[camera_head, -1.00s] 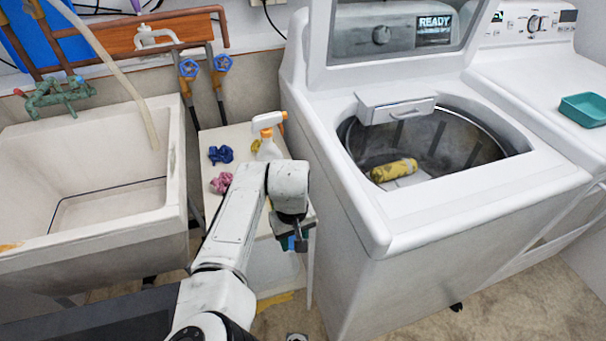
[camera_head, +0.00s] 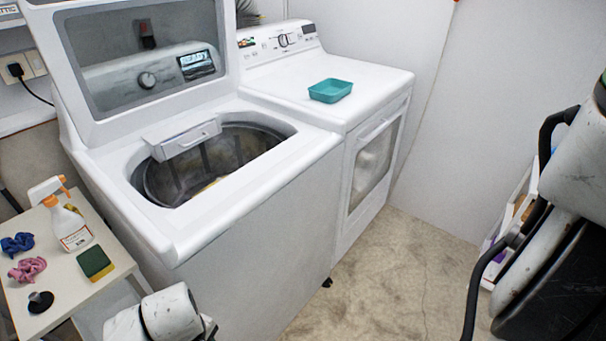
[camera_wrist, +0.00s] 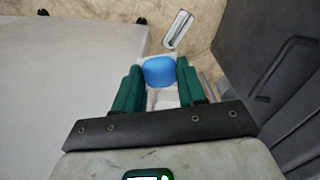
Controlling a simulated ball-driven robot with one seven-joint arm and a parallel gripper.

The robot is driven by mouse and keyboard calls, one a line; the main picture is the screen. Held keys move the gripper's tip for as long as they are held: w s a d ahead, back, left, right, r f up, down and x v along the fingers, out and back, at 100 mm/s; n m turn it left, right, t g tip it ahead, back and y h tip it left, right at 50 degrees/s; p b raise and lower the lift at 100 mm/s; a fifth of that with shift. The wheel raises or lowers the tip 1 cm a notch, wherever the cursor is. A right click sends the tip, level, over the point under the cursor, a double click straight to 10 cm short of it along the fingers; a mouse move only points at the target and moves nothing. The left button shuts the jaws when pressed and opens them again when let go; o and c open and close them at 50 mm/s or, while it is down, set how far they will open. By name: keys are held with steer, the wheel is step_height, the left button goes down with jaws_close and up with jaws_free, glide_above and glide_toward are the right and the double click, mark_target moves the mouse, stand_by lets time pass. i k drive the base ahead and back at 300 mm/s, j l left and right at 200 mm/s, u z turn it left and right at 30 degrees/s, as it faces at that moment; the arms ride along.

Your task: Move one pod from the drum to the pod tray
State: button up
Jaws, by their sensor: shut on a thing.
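My gripper (camera_wrist: 161,88) shows in the wrist view with green fingers shut on a small blue pod (camera_wrist: 160,71), with something whitish behind or under it. A teal tray (camera_head: 330,91), apparently the pod tray, sits on top of the dryer and looks empty. My gripper is apart from it, low beside the washer front.
A small table (camera_head: 95,288) at left holds a spray bottle (camera_head: 71,226), a sponge (camera_head: 95,263), blue and pink cloths and a dark round item. The washer (camera_head: 235,245) and dryer (camera_head: 375,165) stand side by side. Floor (camera_head: 400,285) in front is clear.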

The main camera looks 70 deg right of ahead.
mark_target(335, 92)
steer(key=k+z, duration=0.15)
steer(key=z, duration=0.2)
steer(key=k+z, duration=0.2)
steer(key=z, duration=0.15)
steer(key=k+l+z, duration=0.15)
steer(key=z, duration=0.25)
